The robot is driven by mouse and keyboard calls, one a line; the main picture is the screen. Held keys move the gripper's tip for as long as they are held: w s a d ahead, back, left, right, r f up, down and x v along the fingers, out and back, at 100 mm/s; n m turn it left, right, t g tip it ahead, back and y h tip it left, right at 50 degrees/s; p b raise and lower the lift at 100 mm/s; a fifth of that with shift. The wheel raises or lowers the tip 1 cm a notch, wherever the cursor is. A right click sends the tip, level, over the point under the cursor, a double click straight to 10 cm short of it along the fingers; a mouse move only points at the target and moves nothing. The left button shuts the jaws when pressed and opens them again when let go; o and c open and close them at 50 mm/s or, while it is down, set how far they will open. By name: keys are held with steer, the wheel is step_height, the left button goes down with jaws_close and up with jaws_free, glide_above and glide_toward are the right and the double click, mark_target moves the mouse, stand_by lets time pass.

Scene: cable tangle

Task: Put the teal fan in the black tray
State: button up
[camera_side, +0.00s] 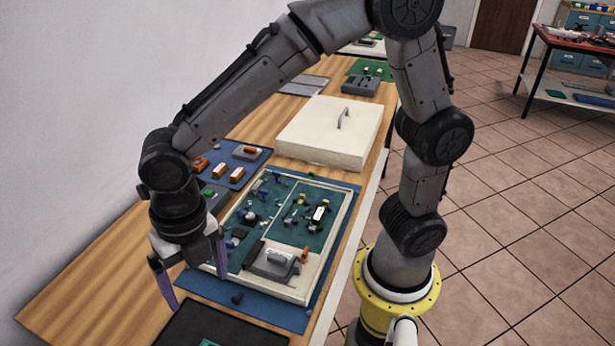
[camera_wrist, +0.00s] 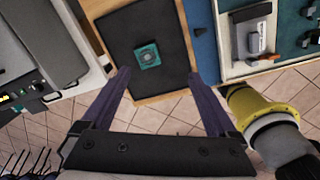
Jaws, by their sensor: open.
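The teal fan (camera_wrist: 147,55) is a small square with a round middle. It lies on the bare floor of the black tray (camera_wrist: 128,32), a little toward the gripper side, in the wrist view. In the side view the tray (camera_side: 185,330) is cut by the bottom edge, and only a sliver of the fan (camera_side: 208,343) shows. My gripper (camera_wrist: 158,75) has its two purple fingers wide apart with nothing between them. In the side view my gripper (camera_side: 197,290) hangs above the table near the tray's far edge. The fan is apart from both fingers.
A cream-framed board (camera_side: 318,240) with green panels and small parts lies on a blue mat (camera_side: 250,304) beside the tray. A small dark piece (camera_side: 237,298) sits on the mat. A white box (camera_side: 330,130) with a handle stands farther back. Bare wood (camera_side: 100,285) lies left.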

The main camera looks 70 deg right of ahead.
steer(key=s+d+r+m+t, duration=0.1)
steer(key=s+d+r+m, duration=0.2)
steer(key=d+m, duration=0.4)
steer(key=s+d+r+m+t, duration=0.2)
steer(key=s+d+m, duration=0.3)
steer(key=m, duration=0.8)
steer(key=s+d+r+m+t, duration=0.2)
steer(key=s+d+r+m, duration=0.2)
steer(key=d+m, duration=0.5)
steer(key=shift+d+m, duration=0.35)
steer(key=shift+m, duration=0.75)
